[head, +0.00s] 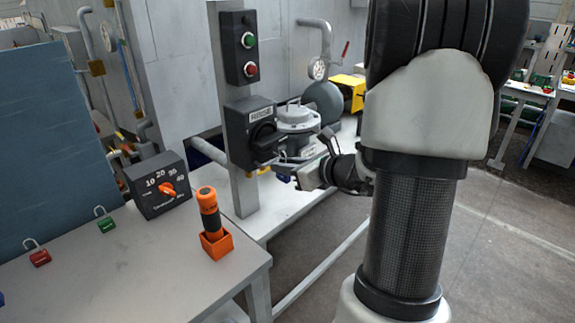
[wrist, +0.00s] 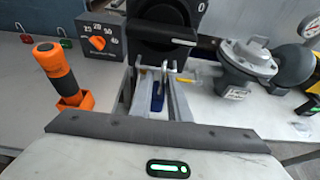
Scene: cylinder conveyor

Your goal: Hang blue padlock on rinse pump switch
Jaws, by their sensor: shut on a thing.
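The rinse pump switch, a dark box labelled RINSE (head: 250,132) with a black rotary knob, is mounted on a grey post. It fills the top middle of the wrist view (wrist: 165,35). My gripper (head: 283,170) is in front of the switch, low and to its right in the head view. In the wrist view the fingers (wrist: 157,90) are shut on the blue padlock (wrist: 157,98). The padlock's metal shackle points toward the switch, just below the knob. Whether the shackle touches the switch cannot be told. In the head view the padlock is mostly hidden.
A bench (head: 150,260) at left holds a red padlock (head: 40,257), a green padlock (head: 106,223), a dial box (head: 158,185) and an orange-handled tool (head: 209,212) in an orange holder. A grey pump (head: 297,117) stands beside the switch. A start-stop button box (head: 240,47) is above it.

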